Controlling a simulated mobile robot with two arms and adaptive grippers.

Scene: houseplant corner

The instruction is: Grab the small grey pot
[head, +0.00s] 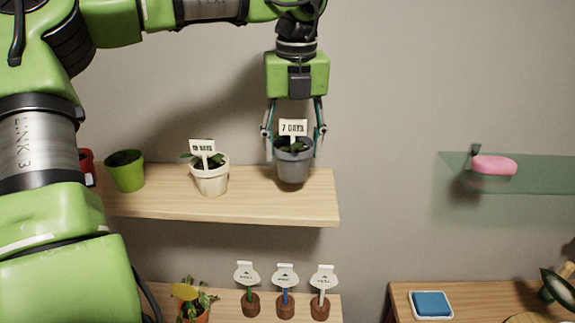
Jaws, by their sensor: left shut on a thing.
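The small grey pot (293,167) stands at the right end of the upper wooden shelf. It holds a small plant and a white label reading "7 DAYS" (293,127). My left gripper (293,142) points down from above, with one finger on each side of the pot's rim, shut on it. The pot looks upright and at shelf level; I cannot tell whether its base touches the shelf. My right gripper is not in view.
A cream pot (211,177) with a label, a green pot (125,171) and a partly hidden red pot (87,163) stand left on the upper shelf (262,208). Below are several tags on round bases (285,304). A glass shelf (545,174) holds a pink object (494,165).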

